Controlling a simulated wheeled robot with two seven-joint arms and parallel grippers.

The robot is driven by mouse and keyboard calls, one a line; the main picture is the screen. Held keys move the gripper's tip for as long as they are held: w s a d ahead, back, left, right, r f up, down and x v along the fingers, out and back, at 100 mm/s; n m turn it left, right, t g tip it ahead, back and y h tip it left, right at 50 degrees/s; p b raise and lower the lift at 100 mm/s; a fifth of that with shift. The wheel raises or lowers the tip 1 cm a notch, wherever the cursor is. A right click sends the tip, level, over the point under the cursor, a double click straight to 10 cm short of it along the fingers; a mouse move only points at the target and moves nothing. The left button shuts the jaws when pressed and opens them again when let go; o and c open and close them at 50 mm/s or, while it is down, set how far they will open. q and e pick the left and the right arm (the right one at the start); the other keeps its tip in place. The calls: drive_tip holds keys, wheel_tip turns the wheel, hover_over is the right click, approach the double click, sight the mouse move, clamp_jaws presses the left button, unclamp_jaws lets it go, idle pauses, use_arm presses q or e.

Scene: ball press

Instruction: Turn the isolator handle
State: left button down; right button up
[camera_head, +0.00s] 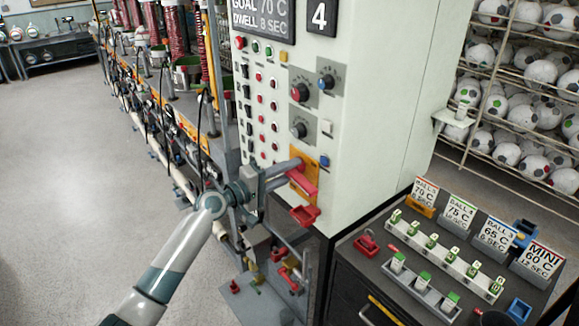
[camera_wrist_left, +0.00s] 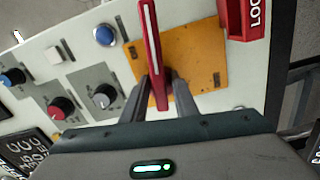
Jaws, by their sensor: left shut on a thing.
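The red isolator handle (camera_head: 302,180) sits on an orange plate (camera_head: 298,158) low on the front of the white control cabinet. My left gripper (camera_head: 291,171) reaches it from the left and is shut on the handle. In the left wrist view the red handle (camera_wrist_left: 152,50) has a white stripe along it and passes between the two dark fingers (camera_wrist_left: 160,92). The orange plate (camera_wrist_left: 200,60) lies behind it. A red lock piece with white lettering (camera_wrist_left: 242,18) is beside the plate at the upper right. My right gripper is not in view.
Knobs and buttons (camera_head: 300,92) cover the cabinet front above the handle. A red bracket (camera_head: 304,215) juts out just below. A dark bench (camera_head: 350,262) with cards and tagged racks stands at right. Ball racks (camera_head: 515,60) stand behind. The floor (camera_head: 60,170) at left is clear.

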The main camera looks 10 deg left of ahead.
use_arm(q)
drive_tip(key=shift+r+n+p, duration=0.1)
drive_tip(key=shift+n+p, duration=0.3)
drive_tip(key=shift+n, duration=0.5)
drive_tip(key=c, duration=1.7)
unclamp_jaws()
drive_tip(key=shift+s+a, duration=0.1)
drive_tip(key=shift+s+a+b, duration=0.3)
drive_tip(key=shift+s+a, duration=0.05)
drive_tip(key=shift+s, duration=0.1)
drive_tip(key=shift+b+v, duration=2.7)
drive_tip(key=shift+v, duration=5.3)
